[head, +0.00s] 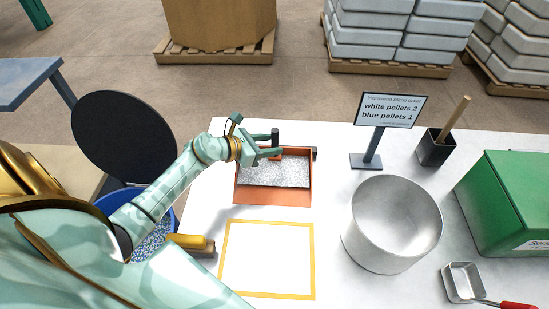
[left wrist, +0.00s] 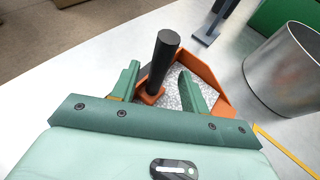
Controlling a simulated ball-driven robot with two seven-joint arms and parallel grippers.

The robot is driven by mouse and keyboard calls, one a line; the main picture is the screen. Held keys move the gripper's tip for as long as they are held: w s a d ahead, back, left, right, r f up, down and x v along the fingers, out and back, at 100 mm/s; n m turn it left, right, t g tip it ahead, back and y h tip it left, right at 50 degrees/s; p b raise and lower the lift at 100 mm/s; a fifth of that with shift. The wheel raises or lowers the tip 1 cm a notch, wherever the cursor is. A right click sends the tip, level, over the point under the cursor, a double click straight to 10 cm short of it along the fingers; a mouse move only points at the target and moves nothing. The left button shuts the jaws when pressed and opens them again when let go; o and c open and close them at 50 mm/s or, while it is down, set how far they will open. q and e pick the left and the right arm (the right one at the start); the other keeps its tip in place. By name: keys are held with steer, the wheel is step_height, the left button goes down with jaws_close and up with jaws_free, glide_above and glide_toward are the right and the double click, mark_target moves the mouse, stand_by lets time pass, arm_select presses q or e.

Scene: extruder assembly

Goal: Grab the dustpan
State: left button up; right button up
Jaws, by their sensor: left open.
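The orange dustpan (head: 272,197) lies on the white table and holds grey-white pellets. It also shows in the left wrist view (left wrist: 205,70). Its black handle (left wrist: 164,55) rises from an orange mount on the pan. My left gripper (head: 268,149) is over the back of the dustpan. In the left wrist view my left gripper (left wrist: 159,70) is open, with one green finger on each side of the handle's lower part. I cannot tell whether either finger touches it. My right gripper is in neither view.
A metal pot (head: 392,222) stands right of the dustpan. A yellow square outline (head: 267,222) lies in front; a blue pellet bucket (head: 168,215) is left.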

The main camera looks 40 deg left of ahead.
arm_select(q)
steer(key=b+x, duration=0.1)
steer(key=x, duration=0.3)
steer(key=shift+w+f, duration=0.25)
steer(key=shift+r, duration=0.1)
jaws_close()
steer(key=shift+r, duration=0.1)
